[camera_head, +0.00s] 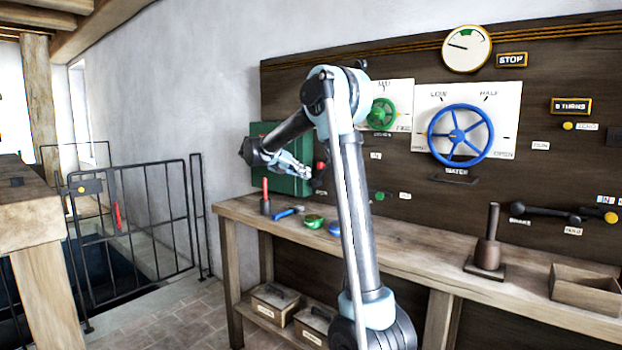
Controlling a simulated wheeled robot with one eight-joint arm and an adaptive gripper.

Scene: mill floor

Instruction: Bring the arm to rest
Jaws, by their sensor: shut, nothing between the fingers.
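My arm rises from the lower middle of the picture, bends at a high elbow and reaches down to the left, in front of the wooden board. My gripper (305,172) is in the air above the left part of the workbench (400,250), in front of the green box (290,188) on the board. The gripper is shut with nothing in it. It is apart from the bench top. In the picture its tip lies close to a red knob (321,166); I cannot tell the gap in depth.
The board holds a green wheel (382,113), a blue wheel (460,134) and a gauge (466,48). On the bench are a red-handled tool (265,195), a brown post (489,240) and a wooden tray (587,289). A black railing gate (125,220) stands left beside open floor.

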